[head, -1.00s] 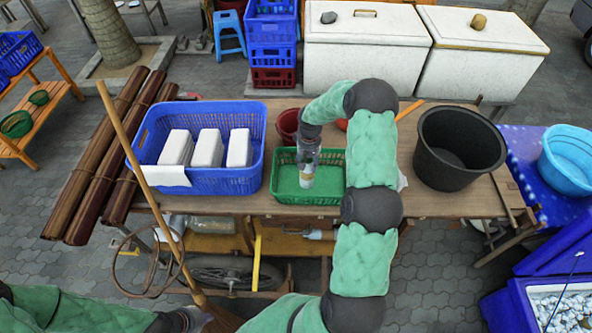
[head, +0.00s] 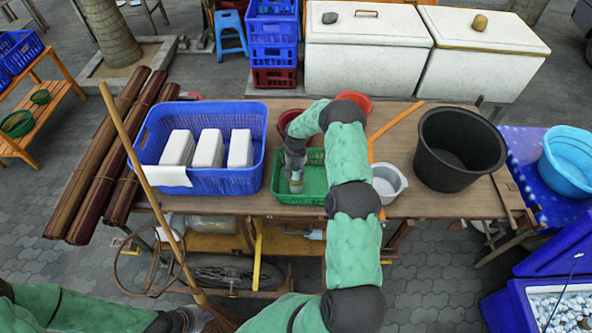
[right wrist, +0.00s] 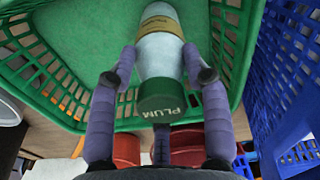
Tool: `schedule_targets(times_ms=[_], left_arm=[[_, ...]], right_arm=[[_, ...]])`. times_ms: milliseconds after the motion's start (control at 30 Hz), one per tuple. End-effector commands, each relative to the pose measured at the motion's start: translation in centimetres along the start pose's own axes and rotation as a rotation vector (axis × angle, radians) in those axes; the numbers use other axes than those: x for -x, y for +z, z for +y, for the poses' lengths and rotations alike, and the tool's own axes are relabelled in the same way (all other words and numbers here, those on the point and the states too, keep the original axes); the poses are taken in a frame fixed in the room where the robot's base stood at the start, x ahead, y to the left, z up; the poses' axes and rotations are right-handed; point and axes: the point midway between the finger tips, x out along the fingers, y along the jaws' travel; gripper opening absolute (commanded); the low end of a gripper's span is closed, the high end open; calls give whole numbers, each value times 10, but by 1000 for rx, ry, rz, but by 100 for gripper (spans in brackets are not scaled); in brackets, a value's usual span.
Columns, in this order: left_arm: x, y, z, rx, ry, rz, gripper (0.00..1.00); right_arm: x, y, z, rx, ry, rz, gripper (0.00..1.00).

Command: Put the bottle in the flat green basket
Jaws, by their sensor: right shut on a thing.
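The bottle, pale with a green cap, shows in the right wrist view (right wrist: 160,58); its lower end shows in the head view (head: 296,186). My right gripper (head: 295,166) is shut on the bottle near its cap, a finger on each side, as the right wrist view (right wrist: 160,78) shows. The bottle is inside the flat green basket (head: 314,198), towards its left side. I cannot tell whether its base touches the basket floor. My right arm hides part of the basket's right side. My left gripper (head: 192,319) is at the bottom edge, away from the basket; its fingers are unclear.
A blue basket (head: 222,182) with white blocks stands just left of the green one. A white pot (head: 391,186) and a large black tub (head: 459,150) are to the right. Red bowls (head: 354,101) stand behind. A broom (head: 150,190) leans across the table's left end.

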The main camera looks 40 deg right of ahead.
Motion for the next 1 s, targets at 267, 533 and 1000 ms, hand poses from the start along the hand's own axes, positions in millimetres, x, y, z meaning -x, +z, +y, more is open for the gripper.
schedule_targets(times_ms=[267, 533, 1000], left_arm=[[-1, 0, 0, 0, 0, 0, 0], [-2, 0, -1, 0, 0, 0, 0], [-1, 0, 0, 0, 0, 0, 0]], right_arm=[[0, -1, 0, 0, 0, 2, 0], [-2, 0, 0, 1, 0, 0, 72], [17, -1, 0, 1, 0, 4, 72]])
